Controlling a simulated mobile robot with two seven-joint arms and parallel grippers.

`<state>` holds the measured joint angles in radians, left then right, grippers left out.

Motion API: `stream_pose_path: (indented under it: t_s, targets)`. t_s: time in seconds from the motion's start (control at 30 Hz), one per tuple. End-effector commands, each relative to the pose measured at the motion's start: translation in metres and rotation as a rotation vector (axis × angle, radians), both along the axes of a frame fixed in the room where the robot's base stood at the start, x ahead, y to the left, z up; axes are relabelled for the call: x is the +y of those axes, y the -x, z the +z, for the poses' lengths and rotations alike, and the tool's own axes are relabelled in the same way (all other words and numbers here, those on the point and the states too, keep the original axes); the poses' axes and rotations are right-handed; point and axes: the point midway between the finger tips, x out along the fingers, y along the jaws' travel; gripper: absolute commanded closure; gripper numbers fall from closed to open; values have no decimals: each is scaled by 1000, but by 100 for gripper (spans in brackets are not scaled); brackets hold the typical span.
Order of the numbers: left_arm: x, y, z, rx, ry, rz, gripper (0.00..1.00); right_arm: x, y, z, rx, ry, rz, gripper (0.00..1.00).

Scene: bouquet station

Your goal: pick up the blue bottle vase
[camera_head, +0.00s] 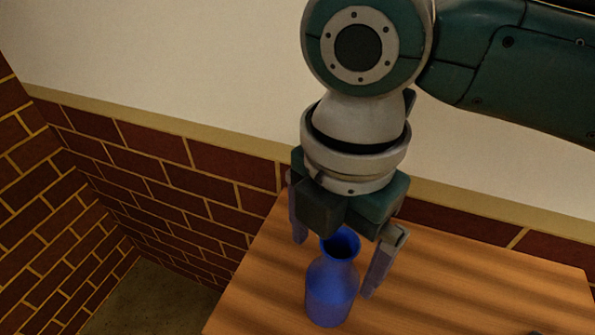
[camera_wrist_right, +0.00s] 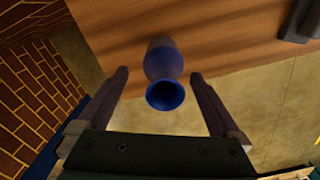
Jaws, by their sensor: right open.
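The blue bottle vase (camera_head: 332,289) stands upright on the wooden table (camera_head: 460,290) in the head view, with its open mouth facing up. My right gripper (camera_head: 334,268) is above it, pointing down, with its two fingers open on either side of the vase's neck. In the right wrist view the vase (camera_wrist_right: 163,66) shows between the spread fingers of the right gripper (camera_wrist_right: 158,76), with clear gaps on both sides. The fingers do not appear to touch it. My left gripper is not in view.
A brick and plaster wall (camera_head: 190,160) runs behind the table. A dark object (camera_wrist_right: 297,20) sits at the upper right in the right wrist view; I cannot tell what it is. The tabletop right of the vase is mostly clear.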

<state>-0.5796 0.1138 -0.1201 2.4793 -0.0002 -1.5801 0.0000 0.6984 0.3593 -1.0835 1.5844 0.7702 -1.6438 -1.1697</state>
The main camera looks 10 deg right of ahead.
Motion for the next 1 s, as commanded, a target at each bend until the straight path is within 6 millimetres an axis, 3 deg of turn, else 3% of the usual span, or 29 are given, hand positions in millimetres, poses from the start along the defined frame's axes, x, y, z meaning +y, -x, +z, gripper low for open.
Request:
stream_pose_path:
  t_s: [0.3, 0.57, 1.0]
  targets:
    - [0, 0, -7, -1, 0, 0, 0, -3, 5, -46, 1, 2, -2, 0]
    - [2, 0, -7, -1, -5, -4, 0, -3, 4, -48, -1, 1, -1, 0]
    - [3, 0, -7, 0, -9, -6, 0, -3, 4, -48, -1, 1, -1, 47]
